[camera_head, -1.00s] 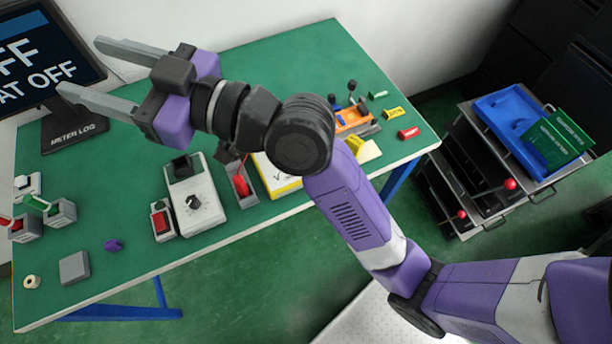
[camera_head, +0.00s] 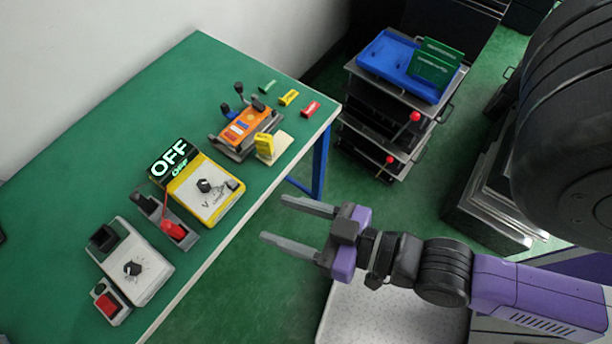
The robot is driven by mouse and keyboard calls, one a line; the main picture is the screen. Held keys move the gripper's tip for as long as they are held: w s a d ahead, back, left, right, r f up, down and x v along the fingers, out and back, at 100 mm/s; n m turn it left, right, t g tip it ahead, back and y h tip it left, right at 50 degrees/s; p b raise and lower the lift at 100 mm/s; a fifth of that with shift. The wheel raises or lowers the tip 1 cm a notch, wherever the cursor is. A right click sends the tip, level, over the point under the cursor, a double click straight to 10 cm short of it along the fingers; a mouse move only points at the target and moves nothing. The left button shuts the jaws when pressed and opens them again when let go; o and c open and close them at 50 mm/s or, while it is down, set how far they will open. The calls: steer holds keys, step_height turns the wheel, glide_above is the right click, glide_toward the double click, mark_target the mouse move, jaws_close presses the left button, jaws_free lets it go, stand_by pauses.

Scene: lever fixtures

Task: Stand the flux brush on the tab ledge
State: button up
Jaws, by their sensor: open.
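My gripper (camera_head: 288,224) is open and empty. It points left over the floor, off the table's front right edge. I cannot clearly identify a flux brush or a tab ledge in this view. A yellow upright piece (camera_head: 264,145) stands on a small pale block near the table's right edge. A grey holder (camera_head: 150,206) with a red piece (camera_head: 173,230) and a thin red stem sits left of the yellow meter (camera_head: 207,190). Small green (camera_head: 267,86), yellow (camera_head: 289,97) and red (camera_head: 311,109) tabs lie in a row at the right end.
The green table (camera_head: 120,150) has free room at the back left. An orange fixture (camera_head: 240,127) with dark levers, a white dial box (camera_head: 135,265) and a red-button box (camera_head: 110,302) stand on it. A cart (camera_head: 385,140) with a blue tray (camera_head: 386,52) and red-knobbed levers stands behind right.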

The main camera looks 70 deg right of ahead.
steer(key=s+d+n, duration=0.2)
steer(key=s, duration=0.3)
steer(key=shift+s+d+r+g+y, duration=0.15)
steer(key=shift+s+d+g+y, duration=0.15)
steer(key=shift+g, duration=0.1)
stand_by(1.5)
